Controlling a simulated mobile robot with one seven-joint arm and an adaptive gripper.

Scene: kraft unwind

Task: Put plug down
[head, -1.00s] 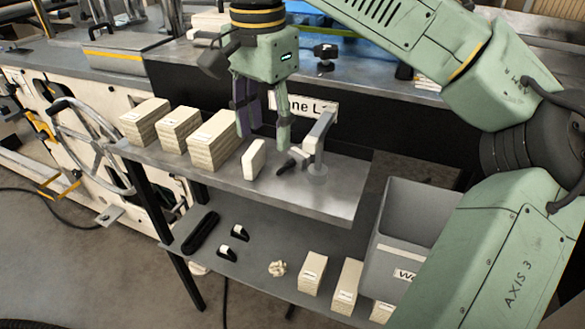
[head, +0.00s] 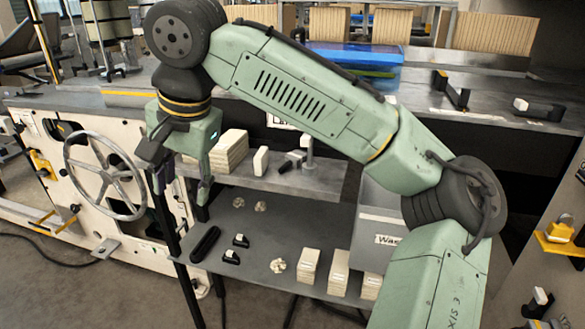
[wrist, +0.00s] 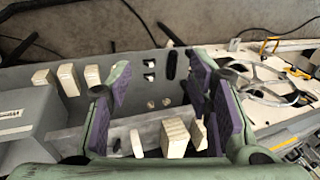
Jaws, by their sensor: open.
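My gripper (head: 181,192) hangs fingers-down at the left end of the shelf unit, open with nothing between its fingers. In the wrist view the purple-padded fingers (wrist: 162,95) stand wide apart, with the shelves seen between them. I cannot tell for sure which piece is the plug. Two small black-and-white pieces (head: 241,240) lie on the lower shelf (head: 310,225), apart from my gripper; they also show in the wrist view (wrist: 149,76). Small pale crumpled pieces (head: 277,266) lie on the same shelf. A black piece (head: 285,167) rests beside a silver stand on the upper shelf.
A long black piece (head: 205,243) lies at the lower shelf's left end. Cream stacks (head: 309,269) and a grey bin (head: 380,226) stand at its right. A white block (head: 261,161) stands on the upper shelf. A spoked handwheel (head: 105,175) is left of my gripper.

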